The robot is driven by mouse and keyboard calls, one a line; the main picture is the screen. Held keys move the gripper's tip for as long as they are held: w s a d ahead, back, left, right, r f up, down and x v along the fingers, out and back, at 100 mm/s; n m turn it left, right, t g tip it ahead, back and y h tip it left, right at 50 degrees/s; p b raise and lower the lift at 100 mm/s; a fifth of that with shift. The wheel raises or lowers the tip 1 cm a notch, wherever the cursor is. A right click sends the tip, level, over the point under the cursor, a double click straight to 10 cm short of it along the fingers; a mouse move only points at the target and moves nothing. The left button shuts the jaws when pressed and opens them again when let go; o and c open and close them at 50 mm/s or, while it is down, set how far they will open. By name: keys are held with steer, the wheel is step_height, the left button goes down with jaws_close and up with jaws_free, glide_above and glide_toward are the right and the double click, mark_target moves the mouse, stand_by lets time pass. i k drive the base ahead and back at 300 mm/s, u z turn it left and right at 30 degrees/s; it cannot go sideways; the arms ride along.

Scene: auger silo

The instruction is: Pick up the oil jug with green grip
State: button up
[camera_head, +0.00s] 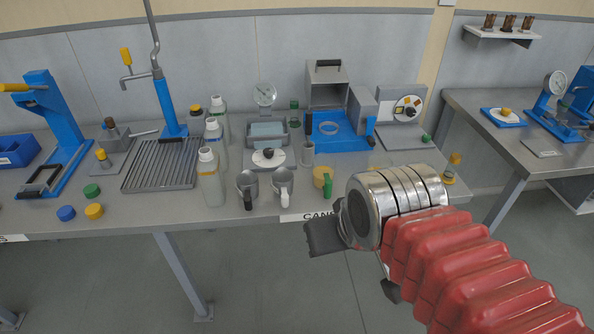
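The jug with the green grip (328,187) stands near the front edge of the middle bench, just above the "CANS" label. Its round top (321,174) looks yellow, and the green grip faces the front. My gripper (326,238) shows only as black parts beyond the silver wrist rings, in front of the bench edge and below the jug in the picture. The wrist hides most of it, so its opening is unclear. It appears apart from the jug.
Two grey jugs, one with a black grip (247,187) and one with a white grip (283,186), stand left of the green one. Several bottles (211,178) stand further left. A small grey cylinder (308,154) stands behind the green-gripped jug.

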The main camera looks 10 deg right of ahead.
mark_target(324, 165)
steer(key=u, duration=0.4)
steer(key=i, duration=0.95)
steer(key=u, duration=0.35)
